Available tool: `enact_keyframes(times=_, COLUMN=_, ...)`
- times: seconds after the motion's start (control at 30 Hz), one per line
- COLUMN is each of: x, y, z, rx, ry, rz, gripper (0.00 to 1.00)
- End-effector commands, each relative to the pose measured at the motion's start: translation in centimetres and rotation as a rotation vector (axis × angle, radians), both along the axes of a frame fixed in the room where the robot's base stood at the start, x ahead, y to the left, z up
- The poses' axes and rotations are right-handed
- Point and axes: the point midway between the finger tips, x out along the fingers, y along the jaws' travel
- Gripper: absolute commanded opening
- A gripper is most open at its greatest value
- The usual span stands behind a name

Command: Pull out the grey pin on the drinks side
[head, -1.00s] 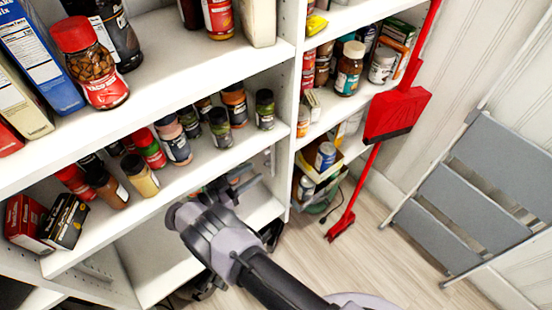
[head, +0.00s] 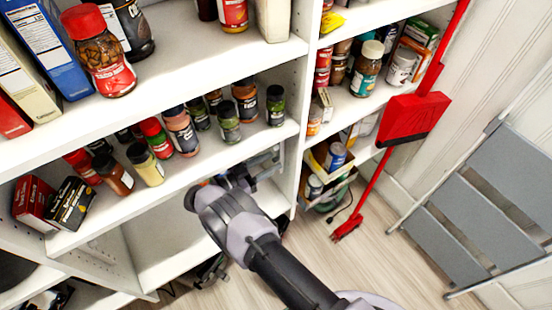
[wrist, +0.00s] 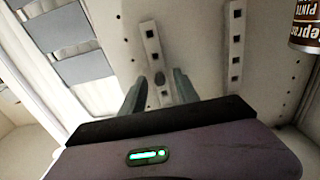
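My gripper (head: 268,163) reaches under the middle shelf board, close to the white upright panel at the shelf's right end. In the wrist view my gripper (wrist: 160,77) has two grey fingers standing apart with a clear gap and nothing held between them. A small dark grey round spot, which looks like the grey pin (wrist: 158,79), shows on the white panel between the fingertips. I cannot tell how far the fingertips are from it. In the head view I cannot make out the pin behind my gripper.
Spice jars (head: 228,120) stand on the board just above my gripper. A can (wrist: 306,30) shows at the upper right of the wrist view. A red broom and dustpan (head: 415,118) and a grey step ladder (head: 480,200) stand to the right. The lower compartment (head: 175,240) is mostly clear.

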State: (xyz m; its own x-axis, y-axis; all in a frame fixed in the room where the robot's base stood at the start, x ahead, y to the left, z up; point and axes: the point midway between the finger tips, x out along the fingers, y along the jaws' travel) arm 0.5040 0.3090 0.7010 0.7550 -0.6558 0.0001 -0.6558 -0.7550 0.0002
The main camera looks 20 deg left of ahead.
Motion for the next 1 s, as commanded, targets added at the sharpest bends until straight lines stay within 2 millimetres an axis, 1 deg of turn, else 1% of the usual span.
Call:
enact_keyframes(times=0.3, x=0.01, y=0.01, z=0.00, rx=0.000, ry=0.000, rz=0.000, gripper=0.37)
enact_keyframes(times=0.5, x=0.00, y=0.00, z=0.00, rx=0.000, ry=0.000, rz=0.000, gripper=0.00)
enact_keyframes(times=1.0, x=0.01, y=0.02, z=0.01, rx=0.000, ry=0.000, rz=0.000, gripper=0.00)
